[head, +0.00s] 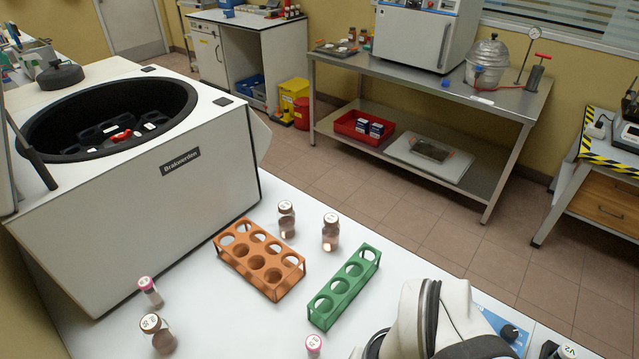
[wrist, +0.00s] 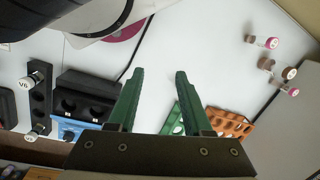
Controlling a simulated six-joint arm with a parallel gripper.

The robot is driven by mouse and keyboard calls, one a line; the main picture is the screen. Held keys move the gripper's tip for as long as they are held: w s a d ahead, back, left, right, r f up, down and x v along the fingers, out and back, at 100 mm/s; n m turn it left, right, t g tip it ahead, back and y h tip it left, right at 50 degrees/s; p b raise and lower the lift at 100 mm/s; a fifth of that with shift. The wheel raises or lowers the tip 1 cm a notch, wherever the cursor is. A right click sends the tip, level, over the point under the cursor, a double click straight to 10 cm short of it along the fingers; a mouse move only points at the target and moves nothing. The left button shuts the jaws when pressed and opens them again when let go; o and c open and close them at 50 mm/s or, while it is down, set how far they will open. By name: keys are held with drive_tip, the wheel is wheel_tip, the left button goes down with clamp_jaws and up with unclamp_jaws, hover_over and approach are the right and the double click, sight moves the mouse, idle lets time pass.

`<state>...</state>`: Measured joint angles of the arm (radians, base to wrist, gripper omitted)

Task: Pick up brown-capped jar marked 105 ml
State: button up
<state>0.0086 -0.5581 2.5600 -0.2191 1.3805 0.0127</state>
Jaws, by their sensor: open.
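Several brown-capped jars stand on the white bench in the head view. One (head: 286,218) is behind the orange rack, another (head: 330,232) is between the orange and green racks' far ends, and a third (head: 157,334) is at the front left. Their cap markings are too small to read, so I cannot tell which is 105 ml. In the wrist view, a brown-capped jar (wrist: 289,73) shows at the right among pink-capped ones. My gripper (wrist: 160,75) has its two green fingers apart with nothing between them. It is clear of the jars; its fingers are not visible in the head view.
The orange rack (head: 258,262) and green rack (head: 343,288) stand mid-bench. A pink-capped jar (head: 150,291) is at the left, another (head: 313,346) at the front. The large centrifuge (head: 190,190) blocks the left. In the wrist view, a black rack (wrist: 38,105) is at the left.

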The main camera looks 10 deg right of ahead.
drive_tip(key=shift+o, duration=0.3)
drive_tip(key=o, duration=0.7)
drive_tip(key=w+d+n+g+h, duration=0.1)
drive_tip(key=w+d+n+h, duration=0.2)
drive_tip(key=w+d+n, duration=0.1)
drive_tip(key=n+t+h, duration=0.9)
drive_tip(key=n+t, duration=0.1)
drive_tip(key=n, duration=1.8)
approach(338, 226)
drive_tip(key=x, duration=0.4)
drive_tip(key=a+f+x, duration=0.1)
drive_tip(key=x, duration=0.8)
drive_tip(key=shift+w+a+f, duration=0.3)
drive_tip(key=shift+w+f, duration=0.05)
drive_tip(key=shift+w, duration=0.1)
